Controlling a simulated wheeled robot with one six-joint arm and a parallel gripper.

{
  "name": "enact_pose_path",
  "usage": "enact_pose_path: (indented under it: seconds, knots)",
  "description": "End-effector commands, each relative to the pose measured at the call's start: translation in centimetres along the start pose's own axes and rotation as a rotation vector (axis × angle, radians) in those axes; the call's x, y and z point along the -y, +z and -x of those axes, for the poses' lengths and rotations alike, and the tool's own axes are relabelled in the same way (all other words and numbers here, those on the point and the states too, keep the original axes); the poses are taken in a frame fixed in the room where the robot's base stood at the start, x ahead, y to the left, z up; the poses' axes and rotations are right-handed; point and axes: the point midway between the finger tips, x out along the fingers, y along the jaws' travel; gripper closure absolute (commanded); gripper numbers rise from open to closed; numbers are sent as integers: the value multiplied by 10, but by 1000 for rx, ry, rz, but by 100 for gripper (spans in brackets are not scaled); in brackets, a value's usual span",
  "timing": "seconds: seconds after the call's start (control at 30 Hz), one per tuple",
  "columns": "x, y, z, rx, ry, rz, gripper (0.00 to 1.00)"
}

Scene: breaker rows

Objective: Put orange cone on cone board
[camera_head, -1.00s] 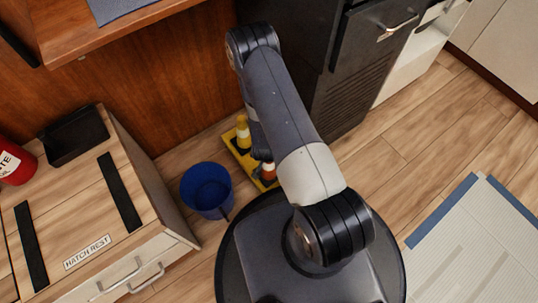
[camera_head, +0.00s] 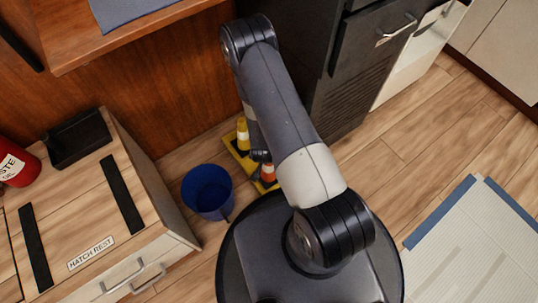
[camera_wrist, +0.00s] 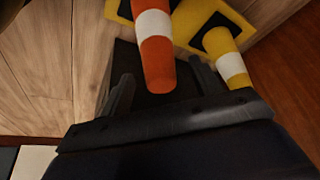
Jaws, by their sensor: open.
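The orange cone (camera_head: 268,173) has a white band and stands on the yellow cone board (camera_head: 237,153), partly hidden by my arm. In the wrist view the orange cone (camera_wrist: 157,62) points its top toward my gripper, and its base is cut off by the top edge. My gripper (camera_wrist: 161,73) is open, with a finger on either side of the cone's top; I cannot tell whether either touches it. A yellow cone (camera_head: 243,132) with a white band stands on the board's other square, and it also shows at the right of the wrist view (camera_wrist: 229,62).
A blue bucket (camera_head: 207,190) stands on the floor just left of the board. A wooden-topped cabinet (camera_head: 85,205) is at the left, and a dark cabinet (camera_head: 345,85) is behind and to the right. Open wooden floor (camera_head: 410,150) lies to the right.

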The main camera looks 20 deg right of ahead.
Motion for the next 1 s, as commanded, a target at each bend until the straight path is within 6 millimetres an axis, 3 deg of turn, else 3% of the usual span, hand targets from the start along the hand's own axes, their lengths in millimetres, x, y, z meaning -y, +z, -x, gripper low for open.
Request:
enact_pose_path:
  seconds: [0.03, 0.2, 0.4, 0.83, 1.0]
  knots:
    - [1, -2, 17, -1, -2, 3, 39]
    - [1, -2, 52, -2, -1, 1, 39]
    - [0, -1, 76, -2, -1, 1, 39]
    - [0, 0, 80, -1, 0, 1, 39]
    - [0, 1, 69, -1, 0, 0, 39]
